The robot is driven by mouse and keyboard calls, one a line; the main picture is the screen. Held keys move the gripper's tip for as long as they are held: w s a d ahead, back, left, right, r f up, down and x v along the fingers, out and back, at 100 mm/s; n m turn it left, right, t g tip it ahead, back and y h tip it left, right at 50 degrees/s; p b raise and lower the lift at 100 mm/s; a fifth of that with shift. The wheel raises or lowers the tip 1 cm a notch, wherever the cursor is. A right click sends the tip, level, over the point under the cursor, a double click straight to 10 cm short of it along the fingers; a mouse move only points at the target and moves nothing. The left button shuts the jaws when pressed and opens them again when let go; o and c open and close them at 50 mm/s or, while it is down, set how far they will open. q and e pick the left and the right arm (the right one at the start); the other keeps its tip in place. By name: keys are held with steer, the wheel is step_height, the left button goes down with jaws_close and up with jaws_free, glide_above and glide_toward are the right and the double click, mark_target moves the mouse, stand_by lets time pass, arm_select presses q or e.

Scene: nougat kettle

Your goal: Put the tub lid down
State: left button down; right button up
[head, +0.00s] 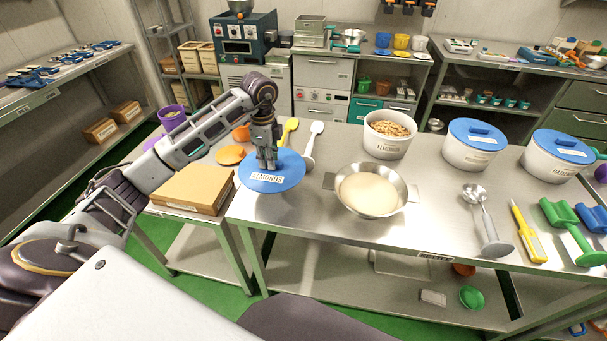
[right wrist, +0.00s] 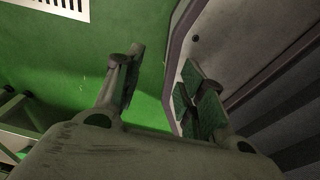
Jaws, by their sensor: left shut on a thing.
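The blue tub lid (head: 287,172), labelled ALMONDS, is level at the left end of the steel table. My left gripper (head: 267,163) points down and is shut on the lid's handle, which its fingers mostly hide. I cannot tell whether the lid touches the table top. The open white almond tub (head: 387,147), full of nuts, stands uncovered at the back middle of the table. My right gripper (right wrist: 155,90) is open and empty in the right wrist view, with green floor beyond it.
A steel kettle bowl (head: 371,193) of pale mix stands right of the lid. A yellow spoon (head: 288,130) and a white spoon (head: 313,142) lie behind it. A cardboard box (head: 192,188) is to the left. Two lidded tubs (head: 472,150) (head: 556,160) and hand tools are at right.

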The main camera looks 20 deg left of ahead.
mark_target(270, 173)
arm_select(q)
steer(key=shift+f, duration=3.05)
steer(key=shift+f+p, duration=0.4)
steer(key=shift+f, duration=1.5)
steer(key=shift+f, duration=0.1)
steer(key=c, duration=1.4)
jaws_free()
steer(key=shift+o, duration=0.2)
step_height(270, 173, up, 12)
steer(key=shift+r+b, duration=0.15)
steer(key=shift+b, duration=0.15)
